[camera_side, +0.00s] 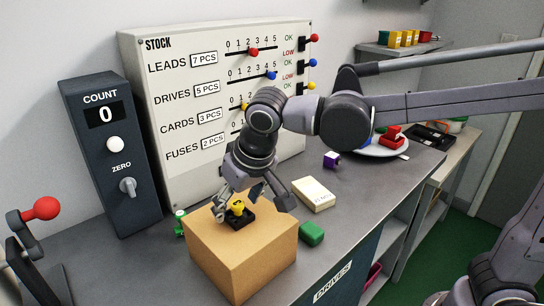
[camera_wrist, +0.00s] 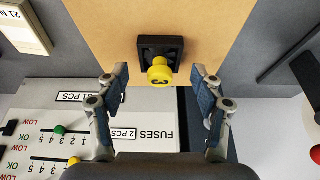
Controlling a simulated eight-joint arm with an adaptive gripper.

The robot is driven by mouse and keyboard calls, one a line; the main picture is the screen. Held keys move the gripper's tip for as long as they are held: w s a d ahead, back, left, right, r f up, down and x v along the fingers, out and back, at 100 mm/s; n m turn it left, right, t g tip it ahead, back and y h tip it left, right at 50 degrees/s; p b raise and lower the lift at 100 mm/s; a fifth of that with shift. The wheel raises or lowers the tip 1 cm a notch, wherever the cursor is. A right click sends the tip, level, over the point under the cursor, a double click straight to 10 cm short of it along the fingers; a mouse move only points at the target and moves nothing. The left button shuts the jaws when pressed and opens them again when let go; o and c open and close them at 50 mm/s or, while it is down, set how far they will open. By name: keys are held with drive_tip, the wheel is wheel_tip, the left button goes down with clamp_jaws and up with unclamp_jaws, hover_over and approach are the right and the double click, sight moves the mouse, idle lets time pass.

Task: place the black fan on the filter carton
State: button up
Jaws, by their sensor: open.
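The black fan (camera_side: 240,219) is a small square black piece with a yellow knob on top. It rests on top of the brown carton (camera_side: 233,263), and in the wrist view the fan (camera_wrist: 174,43) lies near one edge of the carton top (camera_wrist: 105,25). The knob (camera_wrist: 160,72) bears a 3. My gripper (camera_side: 248,199) is open just above the carton. In the wrist view its fingers (camera_wrist: 160,78) stand apart on either side of the knob, with a gap on both sides and nothing held.
A cream box (camera_side: 315,194), a green block (camera_side: 311,233) and a purple-and-white block (camera_side: 331,159) lie right of the carton. A small green figure (camera_side: 180,222) stands left. The stock panel (camera_side: 150,110) and count box (camera_side: 103,155) stand behind. A plate (camera_side: 378,149) holds red pieces.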

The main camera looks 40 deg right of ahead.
drive_tip(key=v, duration=1.1)
drive_tip(key=s+d+f+t, duration=0.1)
drive_tip(key=s+d+f, duration=0.2)
drive_tip(key=d+f, duration=0.5)
drive_tip(key=s+d+f+t, duration=0.1)
drive_tip(key=s+d+f, duration=0.2)
drive_tip(key=d+f, duration=0.4)
drive_tip(key=d, duration=0.4)
drive_tip(key=shift+s+d+f+t, duration=0.25)
drive_tip(key=shift+s+f+t, duration=0.05)
drive_tip(key=shift+s+f, duration=0.1)
